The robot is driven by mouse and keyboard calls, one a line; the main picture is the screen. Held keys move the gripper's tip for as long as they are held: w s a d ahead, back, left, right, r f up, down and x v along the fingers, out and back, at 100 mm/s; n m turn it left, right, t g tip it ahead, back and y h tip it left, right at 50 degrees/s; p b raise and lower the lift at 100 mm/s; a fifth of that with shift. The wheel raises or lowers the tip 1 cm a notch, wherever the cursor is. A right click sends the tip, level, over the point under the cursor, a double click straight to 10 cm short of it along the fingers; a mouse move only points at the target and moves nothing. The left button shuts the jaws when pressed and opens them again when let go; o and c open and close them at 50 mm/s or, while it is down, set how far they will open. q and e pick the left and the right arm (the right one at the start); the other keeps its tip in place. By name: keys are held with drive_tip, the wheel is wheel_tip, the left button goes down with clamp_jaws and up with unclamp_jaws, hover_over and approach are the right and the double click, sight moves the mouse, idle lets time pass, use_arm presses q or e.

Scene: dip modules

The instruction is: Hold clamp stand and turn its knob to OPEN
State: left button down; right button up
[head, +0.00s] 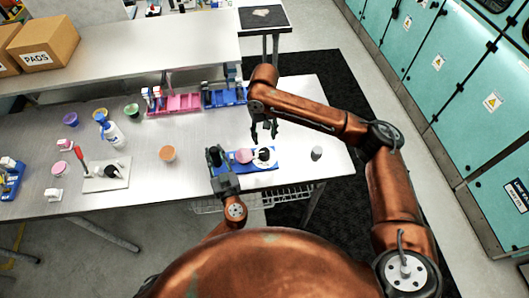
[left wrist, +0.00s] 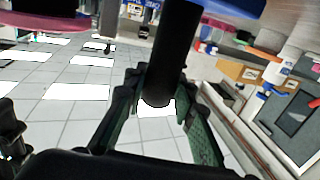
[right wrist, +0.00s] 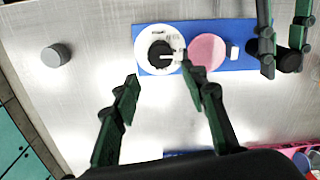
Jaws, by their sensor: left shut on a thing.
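The clamp stand has a blue base (head: 266,176) with a black post (left wrist: 172,45), a pink disc (right wrist: 207,50) and a white dial (right wrist: 143,61). The black knob (right wrist: 159,55) sits on the dial, its light pointer directed toward the pink disc. Dial lettering is too small to read. My left gripper (head: 217,165) is shut on the black post at the stand's left end; its fingers flank the post in the left wrist view (left wrist: 160,100). My right gripper (head: 265,130) is open above the dial; its fingers are spread apart in the right wrist view (right wrist: 168,85), apart from the knob.
A grey cylinder (head: 316,154) stands to the right of the stand. Pink (head: 178,104) and blue (head: 222,96) racks lie behind. A white bottle (head: 113,134) and a pale board (head: 106,182) are further left.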

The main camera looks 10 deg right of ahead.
sight(264, 151)
wheel_tip(264, 151, down, 12)
drive_tip(key=shift+r, duration=0.15)
idle(0.4)
drive_tip(key=c, duration=0.9)
drive_tip(key=shift+n, duration=0.4)
drive_tip(key=n, duration=0.3)
drive_tip(key=shift+n, duration=0.4)
drive_tip(key=n, duration=0.4)
drive_tip(key=shift+n, duration=0.3)
drive_tip(key=n, duration=0.8)
drive_tip(key=shift+n, duration=0.3)
